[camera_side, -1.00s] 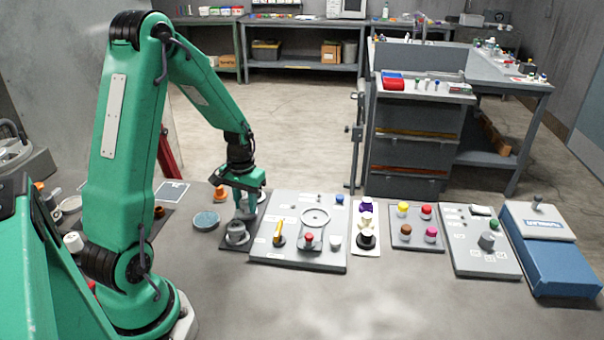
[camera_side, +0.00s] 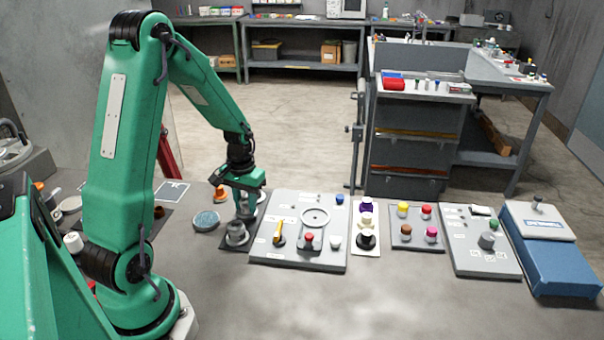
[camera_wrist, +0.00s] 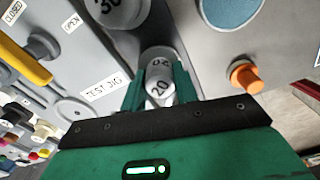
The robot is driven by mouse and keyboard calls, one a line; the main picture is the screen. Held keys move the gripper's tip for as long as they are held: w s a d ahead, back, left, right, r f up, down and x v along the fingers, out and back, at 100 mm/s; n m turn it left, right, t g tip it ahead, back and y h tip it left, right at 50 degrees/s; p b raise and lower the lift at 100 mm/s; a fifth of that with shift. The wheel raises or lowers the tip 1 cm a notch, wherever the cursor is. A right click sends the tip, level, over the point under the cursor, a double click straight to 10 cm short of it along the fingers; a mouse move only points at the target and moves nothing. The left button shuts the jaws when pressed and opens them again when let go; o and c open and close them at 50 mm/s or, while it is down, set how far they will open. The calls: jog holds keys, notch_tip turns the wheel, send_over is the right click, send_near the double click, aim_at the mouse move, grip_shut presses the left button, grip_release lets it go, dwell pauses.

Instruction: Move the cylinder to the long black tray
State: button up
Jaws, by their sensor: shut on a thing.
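A small grey cylinder (camera_wrist: 159,90) marked 20 is between the two green fingers of my gripper (camera_wrist: 160,80) in the wrist view. My gripper (camera_side: 246,207) is shut on it and points down over a long dark tray (camera_side: 228,245) in the side view. A larger grey cylinder (camera_side: 236,234) with a number on top stands at the tray's near end; it also shows at the top of the wrist view (camera_wrist: 120,10). The fingers partly hide the held cylinder, and I cannot tell whether its base touches the tray.
A test jig panel (camera_side: 286,257) with a yellow handle (camera_side: 278,231) lies just right of the tray. A round blue pad (camera_side: 206,221) lies to the left. An orange knob (camera_side: 220,193) stands behind. Further right are coloured knobs and a blue box (camera_side: 560,268).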

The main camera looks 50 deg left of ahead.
jog(key=shift+f, duration=0.6)
dwell(1.1)
jog(key=o, duration=1.2)
jog(key=shift+c, duration=0.2)
jog(key=o, duration=0.5)
jog(key=shift+r, duration=0.1)
jog(key=shift+r, duration=3.9)
